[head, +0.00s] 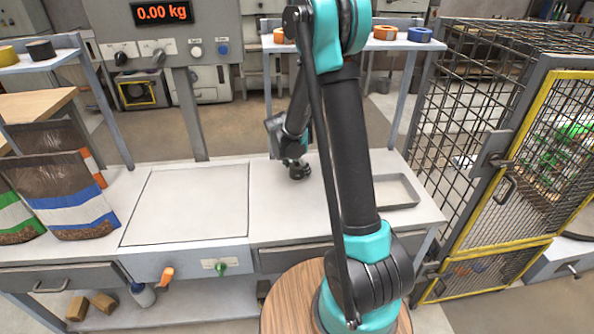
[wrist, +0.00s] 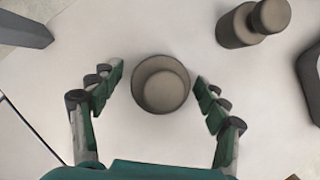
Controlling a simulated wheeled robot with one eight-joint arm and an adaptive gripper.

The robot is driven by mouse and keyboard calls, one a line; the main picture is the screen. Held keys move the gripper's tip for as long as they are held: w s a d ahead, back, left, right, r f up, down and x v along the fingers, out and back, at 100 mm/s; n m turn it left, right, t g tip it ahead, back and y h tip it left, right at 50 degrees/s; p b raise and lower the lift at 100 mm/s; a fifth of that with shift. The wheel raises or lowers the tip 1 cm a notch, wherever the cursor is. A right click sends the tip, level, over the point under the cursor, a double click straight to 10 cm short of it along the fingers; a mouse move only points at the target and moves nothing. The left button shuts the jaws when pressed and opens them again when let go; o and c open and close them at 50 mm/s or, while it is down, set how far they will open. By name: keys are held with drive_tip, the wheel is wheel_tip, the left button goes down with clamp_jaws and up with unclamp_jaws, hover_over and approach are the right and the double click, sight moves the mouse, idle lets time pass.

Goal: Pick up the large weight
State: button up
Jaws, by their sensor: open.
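A round grey-brown weight (wrist: 161,83) with a knob on top stands upright on the pale bench, seen from above in the wrist view. It looks like the large weight. My gripper (wrist: 160,78) is open above it, one finger to its left and one to its right, with a gap on both sides. A second, narrower-looking knobbed weight (wrist: 236,28) stands at the upper right. In the head view my gripper (head: 295,160) is low over the bench, right of the square plate; my arm and gripper largely hide the weights there.
A shallow grey tray (head: 398,190) lies on the bench to the right; its edge (wrist: 310,72) shows in the wrist view. A square plate (head: 188,204) is empty at the left. Filled bags (head: 65,195) stand further left. A wire cage (head: 480,130) stands at the right. The display (head: 162,13) reads 0.00 kg.

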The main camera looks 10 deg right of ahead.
clamp_jaws()
idle(0.6)
